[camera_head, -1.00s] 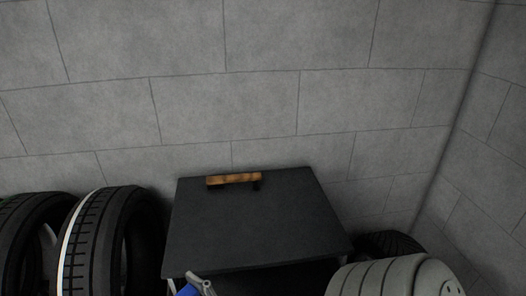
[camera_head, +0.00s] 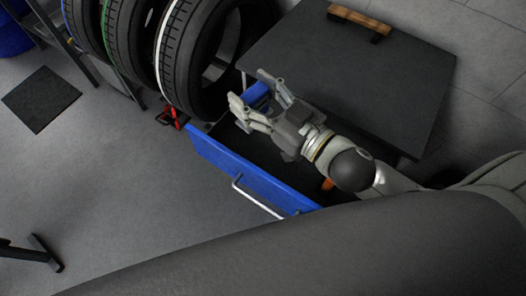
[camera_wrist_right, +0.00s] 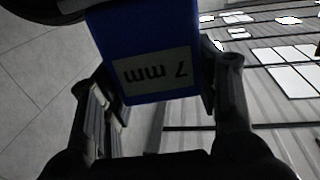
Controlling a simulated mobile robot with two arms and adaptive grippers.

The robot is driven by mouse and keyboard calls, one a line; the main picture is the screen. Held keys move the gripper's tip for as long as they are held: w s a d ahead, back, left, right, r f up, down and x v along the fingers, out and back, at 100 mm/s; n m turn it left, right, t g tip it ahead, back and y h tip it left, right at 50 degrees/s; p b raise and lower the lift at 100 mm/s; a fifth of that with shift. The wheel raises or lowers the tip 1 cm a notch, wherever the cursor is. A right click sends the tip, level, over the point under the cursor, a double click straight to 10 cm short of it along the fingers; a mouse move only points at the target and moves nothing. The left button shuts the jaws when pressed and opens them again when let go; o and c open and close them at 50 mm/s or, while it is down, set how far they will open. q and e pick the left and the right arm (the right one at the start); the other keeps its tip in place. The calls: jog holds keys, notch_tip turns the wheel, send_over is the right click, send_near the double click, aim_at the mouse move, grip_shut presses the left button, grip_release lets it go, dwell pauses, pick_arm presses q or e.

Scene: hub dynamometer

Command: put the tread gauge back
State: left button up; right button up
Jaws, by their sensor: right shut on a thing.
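The tread gauge is a blue block (camera_head: 257,94) held between the fingers of my right gripper (camera_head: 250,89). In the right wrist view the blue block (camera_wrist_right: 148,45) carries a pale label reading "7 mm", upside down, and sits between both fingers. The gripper is above the open blue drawer (camera_head: 228,166), near its far left end, beside the cabinet's dark top (camera_head: 350,75). The drawer's inside is dark and partly hidden by my right arm. My left gripper is not in view.
Several tyres (camera_head: 184,70) stand left of the cabinet. A wood-handled brush (camera_head: 360,19) lies on the cabinet top. The drawer's metal handle (camera_head: 258,198) sticks out over open floor. A small orange thing (camera_head: 327,184) shows in the drawer. A dark mat (camera_head: 41,99) lies at left.

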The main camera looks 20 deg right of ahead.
jog(key=f+n+g+y+b, duration=0.1)
jog(key=a+f+n+g+y+b, duration=0.1)
jog(key=y, duration=0.1)
jog(key=a+f+n+g+y+b, duration=0.1)
jog(key=n+g, duration=0.1)
jog(key=shift+w+a+f+y+b, duration=0.15)
jog(key=shift+w+f+y+b, duration=0.15)
jog(key=shift+w+f+y, duration=0.1)
jog(key=f+g, duration=0.1)
jog(key=d+f+n+y+b, duration=0.1)
jog(key=w+f+n+g+b, duration=0.1)
jog(key=shift+d+f+g+y, duration=0.3)
jog(key=shift+f+y, duration=0.1)
jog(key=shift+d+f+b, duration=0.2)
jog(key=shift+d+b, duration=0.1)
jog(key=shift+b, duration=0.05)
jog(key=w+d+f+b, duration=0.1)
jog(key=f, duration=0.6)
jog(key=w+d+f+b, duration=0.1)
jog(key=d+f, duration=0.1)
jog(key=f, duration=0.6)
jog(key=shift+w+d+b, duration=0.2)
jog(key=shift+w+b, duration=0.15)
jog(key=shift+b, duration=0.05)
jog(key=shift+f, duration=0.1)
jog(key=shift+s+f, duration=0.1)
jog(key=shift+f, duration=0.4)
